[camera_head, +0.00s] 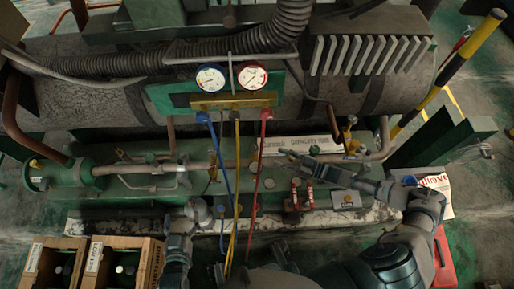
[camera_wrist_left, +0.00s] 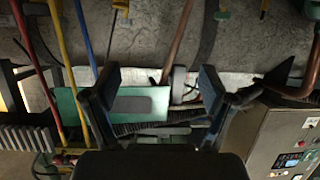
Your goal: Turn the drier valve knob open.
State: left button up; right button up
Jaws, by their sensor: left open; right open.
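I cannot tell for certain which fitting is the drier valve knob. A green cylinder (camera_head: 76,172) lies at the left end of the horizontal pipe, with a small yellow part (camera_head: 36,163) at its end. A yellow valve (camera_head: 350,143) stands at the pipe's right end, just beyond my right gripper. My right gripper (camera_head: 287,156) is open and empty over the pipe, right of the red hose. My left gripper (camera_head: 196,212) is low, left of the blue hose; its open, empty fingers show in the left wrist view (camera_wrist_left: 160,85).
Two gauges (camera_head: 231,78) hang on a green panel with blue (camera_head: 219,165), yellow (camera_head: 236,165) and red (camera_head: 262,150) hoses running down. Red-handled valves (camera_head: 308,193) stand below my right gripper. Cardboard boxes with bottles (camera_head: 120,245) stand at lower left. A yellow-black post (camera_head: 470,48) rises at right.

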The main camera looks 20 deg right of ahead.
aim_at(257, 148)
pick_arm(q)
jog(key=r+t, duration=0.1)
jog(key=w+r+t, duration=0.1)
jog(key=d+r+h+b, duration=0.1)
jog(key=shift+w+r+t, duration=0.3)
jog(key=shift+t, duration=0.1)
pick_arm(e)
jog(key=x, duration=1)
jog(key=shift+d, duration=0.1)
grip_shut()
jog(key=t+h+p, duration=0.1)
jog(key=m+p, duration=0.1)
jog(key=p, duration=0.1)
jog(key=shift+r+m+t+h, duration=0.3)
jog(key=shift+t+h, duration=0.1)
pick_arm(q)
jog(key=s+a+f+g+y+p, duration=0.1)
jog(key=s+a+f+g, duration=0.3)
jog(key=s+f+g, duration=0.5)
jog(key=shift+s+f+g+y+p, duration=0.3)
jog(key=shift+s+y, duration=0.1)
jog(key=shift+y, duration=0.5)
pick_arm(e)
jog(key=shift+f+m+t+h, duration=0.25)
jog(key=shift+m+t+h, duration=0.35)
jog(key=shift+h, duration=0.1)
